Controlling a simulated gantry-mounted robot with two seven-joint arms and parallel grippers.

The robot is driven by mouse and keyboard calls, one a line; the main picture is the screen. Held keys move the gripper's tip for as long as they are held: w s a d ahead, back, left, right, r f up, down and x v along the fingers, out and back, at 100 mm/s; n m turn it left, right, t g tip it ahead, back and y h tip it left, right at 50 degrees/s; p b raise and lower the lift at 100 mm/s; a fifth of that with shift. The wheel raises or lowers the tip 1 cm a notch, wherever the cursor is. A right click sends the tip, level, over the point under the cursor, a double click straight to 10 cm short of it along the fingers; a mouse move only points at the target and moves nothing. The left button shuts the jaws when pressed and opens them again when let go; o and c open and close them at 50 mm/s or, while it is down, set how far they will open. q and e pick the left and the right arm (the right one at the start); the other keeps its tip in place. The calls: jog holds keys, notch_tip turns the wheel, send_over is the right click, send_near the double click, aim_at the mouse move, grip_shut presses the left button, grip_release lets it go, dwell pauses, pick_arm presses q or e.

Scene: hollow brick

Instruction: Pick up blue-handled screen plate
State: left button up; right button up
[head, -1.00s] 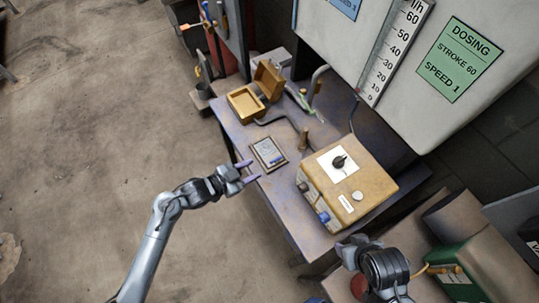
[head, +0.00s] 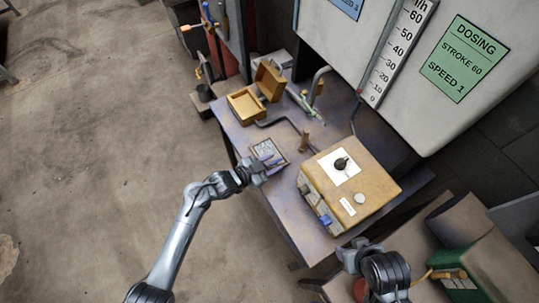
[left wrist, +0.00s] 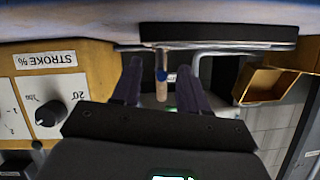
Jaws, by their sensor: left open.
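The screen plate (head: 263,147) is a small grey plate in a dark frame, lying flat on the blue-grey bench. My left gripper (head: 264,165) is open at its near edge and hides part of it, including most of the blue handle. In the left wrist view, which shows the scene upside down, a dark slab that looks like the plate's frame (left wrist: 225,38) is seen edge-on. A small blue bit shows between the open fingers of my left gripper (left wrist: 160,75), with no contact visible. My right gripper (head: 357,252) is at the lower right, away from the plate; its jaw is unclear.
A yellow control box (head: 350,185) with a black knob stands right of the plate. An open yellow box (head: 246,105) sits at the bench's far left. Pipes run behind. A dosing cabinet (head: 420,75) overhangs the back.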

pick_arm(q)
jog(key=shift+c, duration=0.4)
grip_shut()
jog(key=shift+r, duration=0.15)
